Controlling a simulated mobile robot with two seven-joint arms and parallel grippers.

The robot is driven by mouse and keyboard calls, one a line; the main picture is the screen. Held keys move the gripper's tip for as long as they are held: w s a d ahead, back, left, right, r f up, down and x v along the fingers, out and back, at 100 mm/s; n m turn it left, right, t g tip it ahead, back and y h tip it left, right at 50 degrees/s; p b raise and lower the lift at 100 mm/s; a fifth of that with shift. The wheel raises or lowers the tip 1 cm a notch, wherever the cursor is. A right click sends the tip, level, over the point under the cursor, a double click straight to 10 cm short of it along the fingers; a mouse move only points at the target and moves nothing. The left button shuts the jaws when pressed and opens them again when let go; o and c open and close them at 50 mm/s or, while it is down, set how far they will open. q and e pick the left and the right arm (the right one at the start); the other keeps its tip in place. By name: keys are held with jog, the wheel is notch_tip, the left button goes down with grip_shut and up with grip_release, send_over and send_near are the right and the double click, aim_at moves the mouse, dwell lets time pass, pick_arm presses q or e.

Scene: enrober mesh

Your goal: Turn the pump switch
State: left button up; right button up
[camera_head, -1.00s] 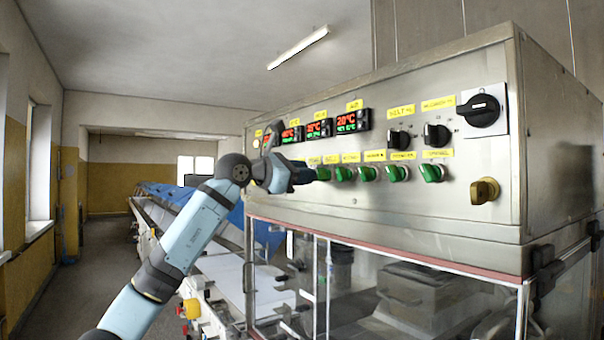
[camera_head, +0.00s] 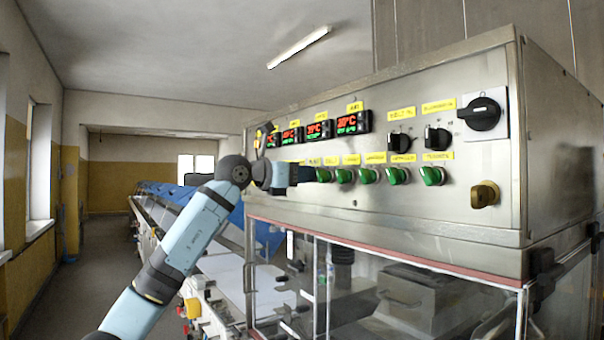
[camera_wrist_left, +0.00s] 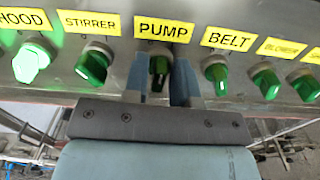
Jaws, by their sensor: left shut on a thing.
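The pump switch (camera_wrist_left: 158,73) is a green knob under the yellow PUMP label (camera_wrist_left: 163,28) in the left wrist view. My left gripper (camera_wrist_left: 160,80) has one finger on each side of this knob and is shut on it. In the head view my left gripper (camera_head: 300,174) reaches the panel at the left end of the row of green knobs, and the arm hides the pump switch there. My right gripper is not in view.
The stirrer knob (camera_wrist_left: 93,65) and belt knob (camera_wrist_left: 216,74) sit close on either side. Several green knobs continue right along the steel panel (camera_head: 350,205). Red and green displays (camera_head: 352,122) and black knobs (camera_head: 482,112) are above.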

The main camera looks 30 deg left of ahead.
pick_arm(q)
jog(key=n, duration=0.6)
jog(key=shift+w+a+n+p, duration=0.1)
jog(key=shift+a+n+p, duration=0.05)
jog(key=shift+n+p, duration=0.2)
dwell(0.3)
jog(key=o, duration=0.7)
jog(key=b+v, duration=0.2)
jog(key=v, duration=1.2)
jog(key=shift+b, duration=0.35)
